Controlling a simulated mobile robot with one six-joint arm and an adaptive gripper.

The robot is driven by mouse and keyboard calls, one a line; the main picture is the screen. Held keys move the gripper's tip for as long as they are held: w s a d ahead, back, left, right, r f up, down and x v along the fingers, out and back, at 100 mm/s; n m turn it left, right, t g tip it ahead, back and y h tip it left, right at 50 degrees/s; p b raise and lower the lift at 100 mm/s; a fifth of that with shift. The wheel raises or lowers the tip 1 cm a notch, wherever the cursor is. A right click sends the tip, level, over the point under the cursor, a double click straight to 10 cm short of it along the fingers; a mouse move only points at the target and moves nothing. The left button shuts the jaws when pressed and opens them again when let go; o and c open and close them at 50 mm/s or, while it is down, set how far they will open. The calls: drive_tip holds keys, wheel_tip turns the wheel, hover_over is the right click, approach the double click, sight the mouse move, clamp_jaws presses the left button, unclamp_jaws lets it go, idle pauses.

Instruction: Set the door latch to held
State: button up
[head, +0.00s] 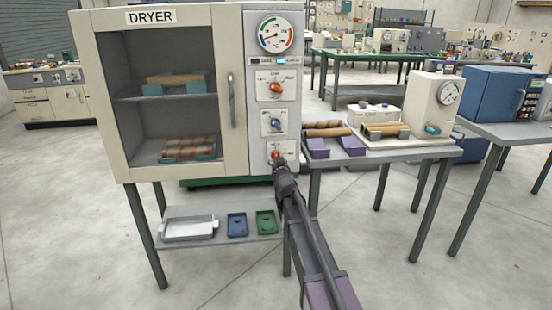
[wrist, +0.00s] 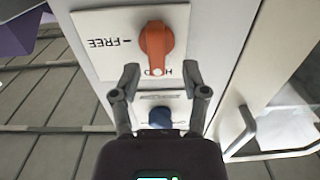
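The door latch is an orange knob (wrist: 156,42) on a white plate at the bottom of the dryer's control column. It also shows as the lowest knob (head: 276,155) in the head view. In the wrist view, which is upside down, the word FREE stands to the left of the knob. A second label below it is partly covered and looks like HELD. The knob's long part runs toward that label. My gripper (wrist: 160,70) is open, its fingertips just short of the knob on either side of its lower end. In the head view my gripper (head: 280,166) partly covers the plate.
The dryer (head: 95,100) has a glass door with a handle (head: 232,100), seemingly closed. A blue knob (head: 275,124) and a red knob (head: 275,87) sit above the latch, under a gauge (head: 275,34).

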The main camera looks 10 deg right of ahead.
drive_tip(key=s, duration=0.4)
drive_tip(key=shift+s, duration=0.1)
idle(0.4)
drive_tip(key=s+d+f+m+g+h, duration=0.1)
drive_tip(key=s+d+f+g, duration=0.2)
drive_tip(key=s+f+g, duration=0.35)
drive_tip(key=s+d+f+m+g+h, duration=0.1)
drive_tip(key=s+d+f+g+h, duration=0.15)
drive_tip(key=s+f, duration=0.65)
drive_tip(key=s+a+f+n+g+y, duration=0.15)
drive_tip(key=s+g, duration=0.25)
drive_tip(key=s, duration=0.7)
drive_tip(key=s+a+f+g+y, duration=0.15)
drive_tip(key=s+g, duration=0.35)
drive_tip(key=s, duration=0.7)
wheel_tip(320, 180, up, 26)
drive_tip(key=p, duration=2.5)
drive_tip(key=shift+a+f, duration=0.15)
drive_tip(key=shift+a, duration=0.05)
drive_tip(key=shift+w, duration=0.1)
